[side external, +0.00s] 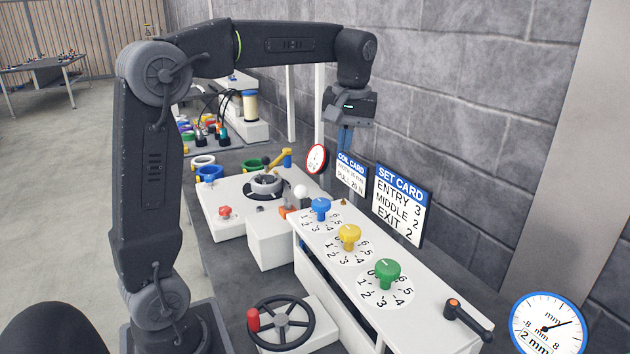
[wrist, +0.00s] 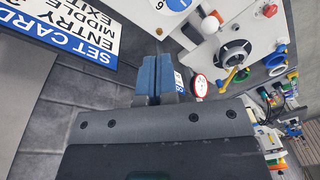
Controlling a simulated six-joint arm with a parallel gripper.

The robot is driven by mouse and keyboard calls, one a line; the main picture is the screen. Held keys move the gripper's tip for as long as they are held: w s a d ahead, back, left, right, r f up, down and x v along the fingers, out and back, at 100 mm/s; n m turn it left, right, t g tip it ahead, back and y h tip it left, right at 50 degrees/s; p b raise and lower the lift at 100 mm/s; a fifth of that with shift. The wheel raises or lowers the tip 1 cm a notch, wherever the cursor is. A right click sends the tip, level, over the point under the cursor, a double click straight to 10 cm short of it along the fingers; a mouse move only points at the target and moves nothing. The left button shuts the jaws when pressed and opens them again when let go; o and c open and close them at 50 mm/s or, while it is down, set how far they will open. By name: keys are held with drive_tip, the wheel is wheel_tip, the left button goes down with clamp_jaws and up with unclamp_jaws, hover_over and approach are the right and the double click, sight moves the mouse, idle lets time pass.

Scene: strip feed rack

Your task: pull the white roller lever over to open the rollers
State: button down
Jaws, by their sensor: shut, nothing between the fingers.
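The white roller lever shows as a round white knob (side external: 301,191) at the far end of the white dial panel, close to a small orange part. In the wrist view the white knob (wrist: 211,24) lies to the upper right of my fingers, with a red bit beside it. Its stem is mostly hidden in both views. My gripper (side external: 344,141) points down near the grey wall, above the coil card, higher than the knob and to its right. Its blue fingers (wrist: 157,78) are together with nothing between them, apart from the lever.
The dial panel (side external: 330,251) carries blue, yellow and green knobs. The set card (side external: 401,204) and coil card (side external: 350,170) stand upright along the wall, with a red-rimmed gauge (side external: 316,158) beside them. A black handwheel (side external: 281,323) is in front. Open space lies above the panel.

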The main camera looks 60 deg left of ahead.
drive_tip(key=w+a+f+n+g, duration=0.35)
drive_tip(key=w+a+n, duration=0.25)
drive_tip(key=a, duration=0.4)
drive_tip(key=s+r+x, duration=0.1)
drive_tip(key=s+x, duration=0.1)
drive_tip(key=x, duration=1)
drive_tip(key=shift+s+h, duration=0.3)
drive_tip(key=shift+s, duration=0.1)
drive_tip(key=shift+f+t, duration=0.1)
drive_tip(key=shift+t, duration=0.15)
